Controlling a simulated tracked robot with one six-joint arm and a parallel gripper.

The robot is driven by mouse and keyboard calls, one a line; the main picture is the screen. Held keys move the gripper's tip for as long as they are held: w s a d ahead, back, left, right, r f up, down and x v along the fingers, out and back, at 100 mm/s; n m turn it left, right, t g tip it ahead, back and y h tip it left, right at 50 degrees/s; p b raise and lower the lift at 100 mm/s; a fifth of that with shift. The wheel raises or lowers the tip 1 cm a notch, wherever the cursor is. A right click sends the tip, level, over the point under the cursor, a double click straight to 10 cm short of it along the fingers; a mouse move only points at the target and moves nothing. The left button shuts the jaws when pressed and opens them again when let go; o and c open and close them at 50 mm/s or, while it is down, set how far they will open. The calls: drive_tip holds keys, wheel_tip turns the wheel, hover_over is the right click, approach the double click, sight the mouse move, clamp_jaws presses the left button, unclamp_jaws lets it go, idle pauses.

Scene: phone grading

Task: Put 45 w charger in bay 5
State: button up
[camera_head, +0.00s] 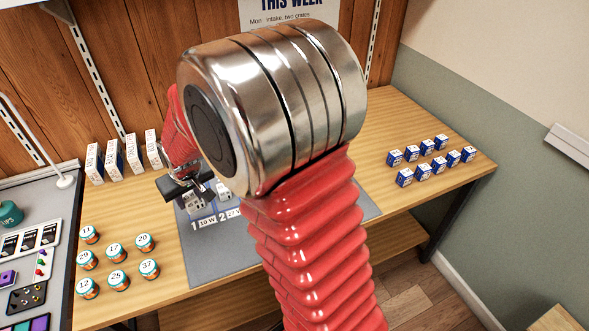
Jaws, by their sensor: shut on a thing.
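My gripper (192,186) is small and partly hidden behind my own arm, over the left part of the grey mat (208,262). Its dark jaws are shut on a small pale charger (195,204), whose wattage I cannot read. Another small whitish block (223,190) shows just right of the jaws. The mat's front labels read "1 10 W" and then "2", with the rest cut off by my arm. Bay 5 is hidden behind my arm. I cannot tell whether the held charger touches the mat.
Numbered round jars (115,252) stand left of the mat. White upright boxes (114,160) line the back left. Small blue-and-white boxes (424,162) stand in rows at the right. A grey bench (50,190) with phones and tools is at far left. The wooden table (400,120) is bare around the blue boxes.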

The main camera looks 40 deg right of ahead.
drive_tip(key=shift+m+h, duration=0.4)
drive_tip(key=shift+m, duration=0.5)
drive_tip(key=d, duration=0.6)
drive_tip(key=w+d, duration=0.1)
drive_tip(key=d, duration=0.5)
drive_tip(key=w+d, duration=0.1)
drive_tip(key=d, duration=0.5)
drive_tip(key=shift+d+r, duration=0.15)
drive_tip(key=shift+r, duration=0.2)
drive_tip(key=s+d, duration=0.2)
drive_tip(key=d, duration=0.7)
drive_tip(key=s+d+m, duration=0.1)
drive_tip(key=s+d, duration=0.1)
drive_tip(key=d, duration=0.8)
drive_tip(key=shift+s+r, duration=0.2)
drive_tip(key=shift+r, duration=0.15)
drive_tip(key=shift+f, duration=3.15)
drive_tip(key=shift+f, duration=1.85)
drive_tip(key=shift+f, duration=0.1)
